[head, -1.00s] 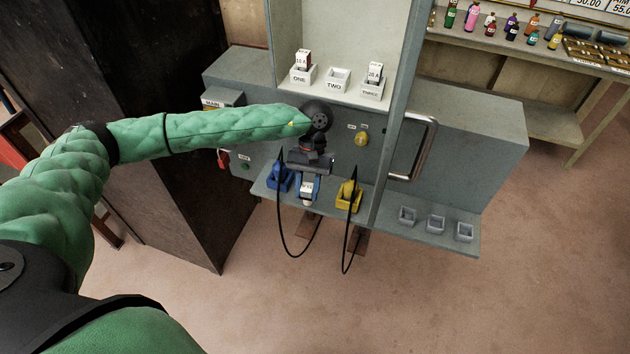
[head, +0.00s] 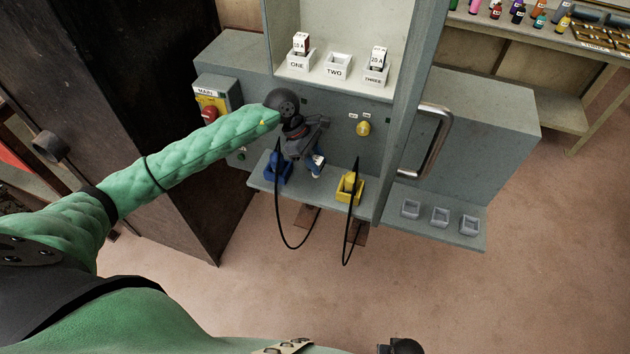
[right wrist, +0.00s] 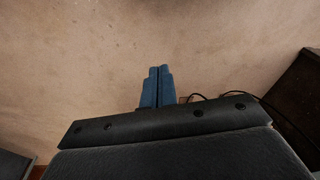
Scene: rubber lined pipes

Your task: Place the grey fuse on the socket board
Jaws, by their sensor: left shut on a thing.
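The socket board (head: 357,87) is the pale ledge in the open cabinet, with white sockets marked ONE (head: 296,65), TWO (head: 337,67) and THREE (head: 375,76). ONE holds a white fuse with a red top and THREE another white fuse. TWO is empty. My left gripper (head: 317,163) is below the board, in front of the cabinet, tilted with blue fingers to the lower right. It is shut on a small pale piece, apparently the grey fuse (head: 319,173), mostly hidden. In the right wrist view my right gripper (right wrist: 155,86) has its fingers together, with nothing seen between them.
Blue (head: 277,168) and yellow (head: 347,188) holders with black cables sit on the lower shelf. Grey empty trays (head: 440,217) stand on the right shelf. A large metal handle (head: 433,140) juts out right of the board. The MAIN box (head: 210,103) is at left.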

